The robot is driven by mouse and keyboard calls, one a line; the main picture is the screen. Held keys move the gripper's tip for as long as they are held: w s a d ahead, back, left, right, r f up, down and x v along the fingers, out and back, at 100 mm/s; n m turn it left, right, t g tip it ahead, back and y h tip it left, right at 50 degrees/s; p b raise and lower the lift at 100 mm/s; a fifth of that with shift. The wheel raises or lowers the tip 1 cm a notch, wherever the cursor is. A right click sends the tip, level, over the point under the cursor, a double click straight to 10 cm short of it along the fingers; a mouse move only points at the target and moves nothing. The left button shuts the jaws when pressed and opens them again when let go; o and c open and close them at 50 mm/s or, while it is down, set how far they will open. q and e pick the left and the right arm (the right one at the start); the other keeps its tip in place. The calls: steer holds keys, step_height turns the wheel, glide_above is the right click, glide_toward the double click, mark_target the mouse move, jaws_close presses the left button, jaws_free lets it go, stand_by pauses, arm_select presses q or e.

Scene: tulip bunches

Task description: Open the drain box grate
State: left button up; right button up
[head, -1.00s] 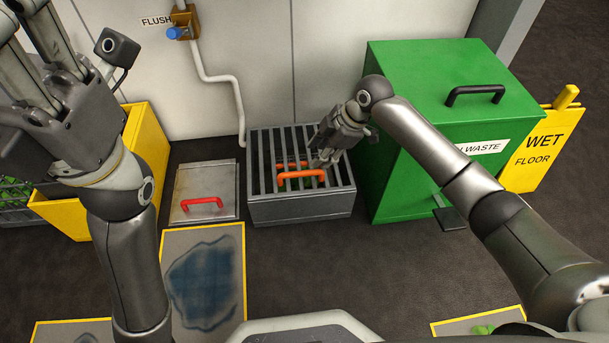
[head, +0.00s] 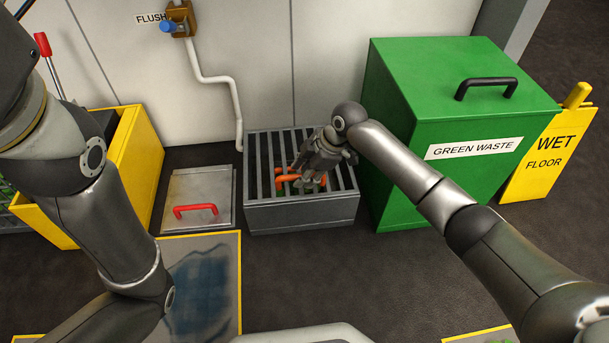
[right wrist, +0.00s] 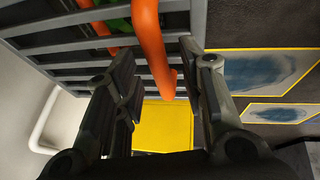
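The drain box (head: 300,216) is a grey box on the floor, with a barred grate (head: 340,178) lying level across its top. An orange handle (head: 287,179) stands on the grate, partly hidden by my right gripper (head: 309,180). In the right wrist view the orange handle (right wrist: 150,45) runs between the two open fingers of the right gripper (right wrist: 160,85), with gaps on both sides. Another orange piece and something green show behind the bars (right wrist: 60,47). My left arm is at the left of the head view, its gripper out of the picture.
A green waste bin (head: 450,110) stands close right of the drain box, with a yellow wet-floor sign (head: 540,155) beyond. A metal floor hatch (head: 200,190) with a red handle lies to the left. A yellow box (head: 135,160) and a white wall pipe (head: 225,85) stand nearby.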

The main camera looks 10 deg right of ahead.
steer(key=shift+c, duration=0.2)
jaws_close()
stand_by(0.4)
